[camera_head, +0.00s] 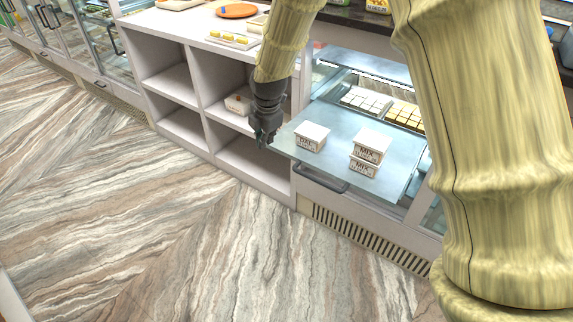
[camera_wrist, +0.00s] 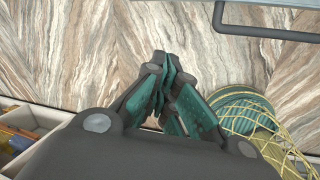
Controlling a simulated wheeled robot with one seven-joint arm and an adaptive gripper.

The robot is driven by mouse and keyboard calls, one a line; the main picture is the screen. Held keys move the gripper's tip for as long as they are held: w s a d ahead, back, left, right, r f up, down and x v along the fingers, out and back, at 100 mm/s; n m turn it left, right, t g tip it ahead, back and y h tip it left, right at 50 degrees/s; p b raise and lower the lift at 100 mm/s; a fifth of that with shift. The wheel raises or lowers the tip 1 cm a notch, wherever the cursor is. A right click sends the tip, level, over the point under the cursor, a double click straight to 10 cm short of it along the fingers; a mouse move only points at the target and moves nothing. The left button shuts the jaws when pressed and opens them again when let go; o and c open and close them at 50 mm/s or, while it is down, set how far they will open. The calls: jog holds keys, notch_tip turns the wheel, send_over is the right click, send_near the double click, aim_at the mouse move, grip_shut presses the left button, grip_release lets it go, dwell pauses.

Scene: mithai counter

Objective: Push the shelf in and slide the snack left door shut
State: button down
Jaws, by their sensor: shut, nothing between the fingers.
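The glass shelf (camera_head: 345,146) sticks out of the snack case toward the aisle in the head view. It carries small white-lidded boxes: one (camera_head: 311,137) at the left and a stack of two (camera_head: 367,152) at the right. My gripper (camera_head: 264,143) is shut and empty, pointing down just left of the shelf's left corner; I cannot tell whether it touches. In the wrist view its fingers (camera_wrist: 168,92) are together over the floor. A dark handle bar (camera_head: 322,180) lies below the shelf front, and a bar with a handle (camera_wrist: 265,32) shows in the wrist view. The left door itself is hard to make out.
White open cubbies (camera_head: 215,105) stand left of the case, with a small box (camera_head: 238,104) inside. Trays of sweets (camera_head: 367,101) sit within the case. A vent grille (camera_head: 365,240) runs below. The marbled floor (camera_head: 150,220) in front is clear.

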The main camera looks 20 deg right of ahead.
jog(key=d+f+n+h+p, duration=0.1)
jog(key=d+f, duration=0.2)
jog(key=f, duration=0.2)
jog(key=w+d+f+n+g+h, duration=0.1)
jog(key=d+f+n, duration=0.1)
jog(key=d+f, duration=0.2)
jog(key=shift+w+f+h+p, duration=0.2)
jog(key=shift+f+h+p, duration=0.15)
jog(key=shift+f, duration=0.95)
jog(key=shift+d, duration=0.1)
